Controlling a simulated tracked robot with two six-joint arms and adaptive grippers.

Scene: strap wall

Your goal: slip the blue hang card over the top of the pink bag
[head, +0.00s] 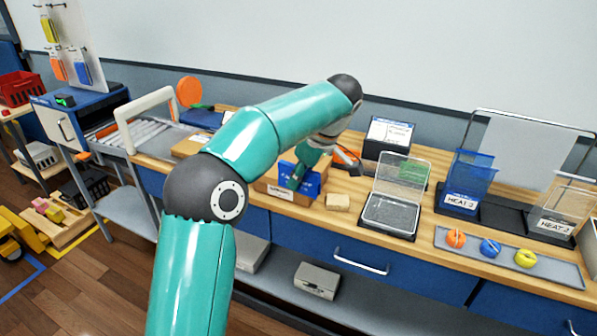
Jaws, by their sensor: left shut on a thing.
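My left gripper (296,182) reaches down over the wooden worktop, below the dark wrist joint of my teal arm. It is shut on the blue hang card (313,186), which stands roughly upright. The card is at a small cardboard box with a white label (280,193); I cannot tell whether its lower edge is still inside the box. My fingers cover part of the card. My right gripper is not in view.
A clear-lidded case (391,215) stands right of the box, with a small tan block (338,202) between. Farther right are a grey tray (500,256) with coloured balls and a blue clear holder (466,185). A hanging strip display (80,55) is at the far left.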

